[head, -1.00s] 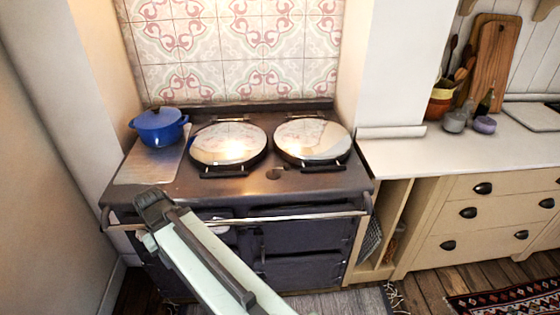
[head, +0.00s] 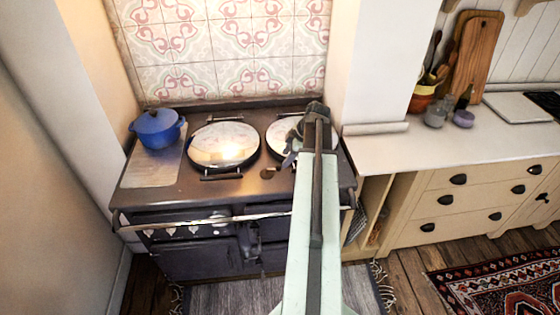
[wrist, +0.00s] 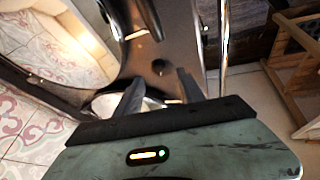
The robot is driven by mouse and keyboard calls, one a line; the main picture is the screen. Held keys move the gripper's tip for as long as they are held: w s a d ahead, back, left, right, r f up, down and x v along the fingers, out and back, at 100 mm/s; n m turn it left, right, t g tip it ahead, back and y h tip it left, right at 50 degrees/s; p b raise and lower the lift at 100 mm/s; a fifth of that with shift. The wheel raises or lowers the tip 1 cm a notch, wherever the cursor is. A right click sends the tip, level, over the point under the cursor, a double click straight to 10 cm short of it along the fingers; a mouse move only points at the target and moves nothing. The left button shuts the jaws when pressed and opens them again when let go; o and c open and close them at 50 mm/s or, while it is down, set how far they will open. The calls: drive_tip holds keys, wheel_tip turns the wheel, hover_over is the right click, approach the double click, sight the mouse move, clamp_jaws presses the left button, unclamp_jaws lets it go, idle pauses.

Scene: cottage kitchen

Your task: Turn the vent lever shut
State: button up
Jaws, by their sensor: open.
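The dark range cooker (head: 190,188) stands in the tiled alcove in the head view. A small round dark fitting (head: 268,173) lies on its top near the front edge, between the two lids. It also shows in the wrist view (wrist: 160,67), ahead of my fingertips and between them. I cannot tell whether this fitting is the vent lever; no lever arm is clear in either view. My gripper (head: 294,148) is over the right side of the cooker top, beside the right lid. In the wrist view its two dark fingers (wrist: 161,76) are apart, with nothing between them.
A left lid (head: 224,145) and a right lid (head: 280,135), partly hidden by my arm, are closed. A blue pot (head: 157,128) stands at the left. A metal rail (head: 190,221) crosses the cooker front. A pale counter (head: 400,150) adjoins on the right.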

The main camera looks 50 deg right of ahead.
sight(280, 166)
drive_tip(key=b+x, duration=0.7)
drive_tip(key=x, duration=0.1)
drive_tip(key=shift+s+d, duration=0.1)
drive_tip(key=shift+r, duration=0.1)
clamp_jaws()
